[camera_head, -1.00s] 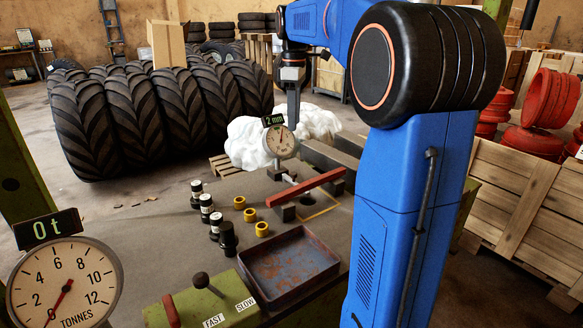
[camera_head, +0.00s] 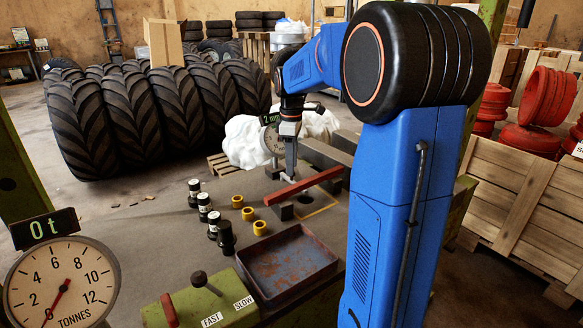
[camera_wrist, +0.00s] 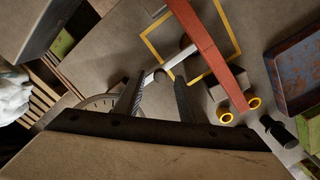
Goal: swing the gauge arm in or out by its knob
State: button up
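The dial gauge (camera_head: 272,141) with a "2 mm" display stands behind the red bar, partly covered by my gripper in the head view. In the wrist view its dial edge (camera_wrist: 98,103) shows behind the left finger. The pale gauge arm (camera_wrist: 178,58) reaches toward the red bar (camera_wrist: 208,52). A small dark round knob (camera_wrist: 160,75) sits on the arm. My gripper (camera_wrist: 159,79) is open, its two fingertips on either side of the knob with gaps visible. In the head view my gripper (camera_head: 290,176) points down at the bar's far side; the knob is hidden there.
The red bar lies over dark blocks on the bench. Yellow rings (camera_head: 248,213), black cylinders (camera_head: 214,225) and a rusty blue tray (camera_head: 285,265) stand in front. A green lever box (camera_head: 203,305) and a tonnes dial (camera_head: 62,285) reading 0t are nearer.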

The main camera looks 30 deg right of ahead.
jog(key=shift+f, duration=0.85)
grip_shut()
